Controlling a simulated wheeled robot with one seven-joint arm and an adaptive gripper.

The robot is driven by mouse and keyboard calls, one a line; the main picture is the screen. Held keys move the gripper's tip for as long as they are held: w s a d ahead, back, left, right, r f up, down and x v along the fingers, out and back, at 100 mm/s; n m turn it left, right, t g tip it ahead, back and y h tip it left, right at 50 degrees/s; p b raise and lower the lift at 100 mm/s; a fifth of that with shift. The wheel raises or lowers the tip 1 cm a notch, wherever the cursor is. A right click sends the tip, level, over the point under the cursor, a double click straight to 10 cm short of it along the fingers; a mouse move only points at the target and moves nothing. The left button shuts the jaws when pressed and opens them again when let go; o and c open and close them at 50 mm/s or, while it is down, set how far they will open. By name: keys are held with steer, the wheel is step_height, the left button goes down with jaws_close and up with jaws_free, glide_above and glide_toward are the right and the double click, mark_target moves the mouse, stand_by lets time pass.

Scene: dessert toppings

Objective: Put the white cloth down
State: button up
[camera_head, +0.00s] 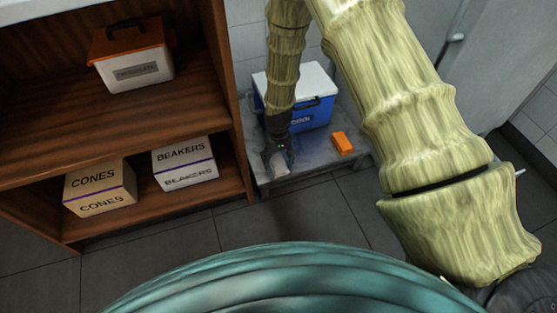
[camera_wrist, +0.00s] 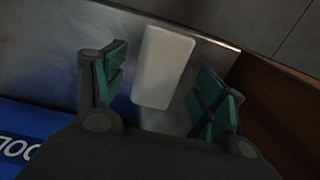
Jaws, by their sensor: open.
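The white cloth (camera_wrist: 163,66) is a pale folded block in the wrist view. It lies between the two spread fingers of my gripper (camera_wrist: 157,85), with a gap on each side. In the head view the cloth (camera_head: 281,171) shows just below my gripper (camera_head: 279,159), on or very close to the grey metal surface (camera_head: 312,169) near its front left corner. Whether the cloth rests fully on that surface is hard to tell. My gripper is open.
A blue cooler box (camera_head: 309,115) with a white lid stands behind my gripper. An orange block (camera_head: 342,142) lies to the right. The wooden shelf (camera_head: 236,95) is close on the left, holding a CONES box (camera_head: 101,187), a BEAKERS box (camera_head: 184,163) and an orange-lidded container (camera_head: 136,73).

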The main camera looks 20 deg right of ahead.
mark_target(278, 163)
step_height(278, 163, up, 11)
steer(key=p, duration=0.5)
steer(key=s+d+f, duration=0.1)
steer(key=s+f, duration=0.4)
steer(key=s, duration=0.5)
steer(key=s+d+f, duration=0.1)
steer(key=s+f, duration=0.4)
steer(key=s, duration=0.4)
steer(key=s+d, duration=0.1)
steer(key=s, duration=1.6)
steer(key=shift+d+f+m, duration=0.25)
steer(key=shift+m, duration=0.15)
steer(key=shift+r, duration=0.1)
step_height(278, 163, up, 37)
steer(key=p, duration=3.6)
steer(key=shift+p, duration=0.3)
